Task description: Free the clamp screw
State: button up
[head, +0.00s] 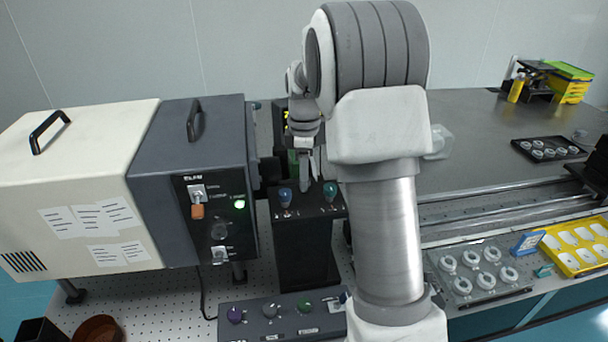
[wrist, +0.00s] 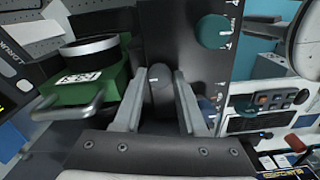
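I cannot tell for sure which part is the clamp screw. In the wrist view a dark grey rounded knob (wrist: 158,76) with a white mark stands between the two fingers of my gripper (wrist: 160,84). The fingers are apart, one on each side of it; I cannot tell whether they touch it. In the head view my gripper (head: 311,168) points down over the top of a black box (head: 305,250), close to a blue knob (head: 285,196) and a teal knob (head: 330,190). The teal knob also shows in the wrist view (wrist: 213,31).
A green block (wrist: 85,98) with a black ring and metal handle stands left of my fingers. A large grey and cream housing (head: 190,190) stands at left. A knob panel (head: 270,317) lies in front. Rails, trays and a yellow case (head: 580,245) lie at right.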

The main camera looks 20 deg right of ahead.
grip_shut()
